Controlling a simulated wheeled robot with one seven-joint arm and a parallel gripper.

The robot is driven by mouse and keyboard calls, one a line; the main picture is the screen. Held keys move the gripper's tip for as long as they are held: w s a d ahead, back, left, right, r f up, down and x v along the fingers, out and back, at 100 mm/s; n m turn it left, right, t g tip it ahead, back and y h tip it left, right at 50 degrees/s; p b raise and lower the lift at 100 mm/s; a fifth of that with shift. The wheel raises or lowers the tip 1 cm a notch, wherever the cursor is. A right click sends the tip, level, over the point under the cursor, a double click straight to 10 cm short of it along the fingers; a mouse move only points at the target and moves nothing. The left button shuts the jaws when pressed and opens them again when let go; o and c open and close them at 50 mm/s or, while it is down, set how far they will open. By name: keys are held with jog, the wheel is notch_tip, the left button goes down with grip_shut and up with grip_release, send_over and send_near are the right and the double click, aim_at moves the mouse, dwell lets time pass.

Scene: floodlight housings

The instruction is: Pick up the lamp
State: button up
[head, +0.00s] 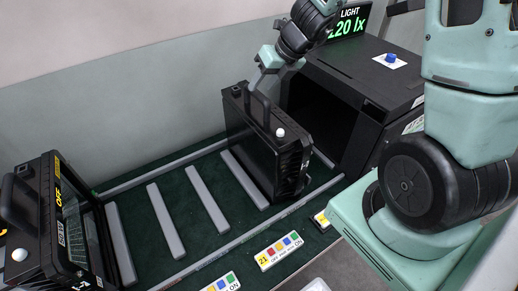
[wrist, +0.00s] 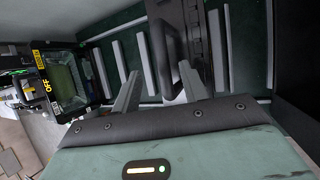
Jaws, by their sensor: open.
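A black floodlight lamp (head: 262,150) stands upright on the dark green slotted floor in the middle of the head view, in front of a black box. My gripper (head: 262,80) is just above it, by its top handle (head: 259,108). In the wrist view my gripper (wrist: 158,92) is open, and the handle (wrist: 168,60) appears between the fingers; I cannot tell whether they touch it. A second black lamp (head: 62,215), marked OFF, stands at the left; it also shows in the wrist view (wrist: 62,82).
A black open-fronted box (head: 370,85) with a blue button (head: 391,58) stands right of the middle lamp. Grey strips (head: 165,220) line the bare floor between the lamps. Labels with coloured squares (head: 279,250) lie in front.

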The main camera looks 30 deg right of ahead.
aim_at(257, 91)
jog(key=b+x, duration=0.1)
jog(key=x, duration=0.4)
jog(key=shift+d+f, duration=0.15)
grip_shut()
dwell(1.2)
jog(key=shift+w+r, duration=0.2)
jog(key=shift+r, duration=0.05)
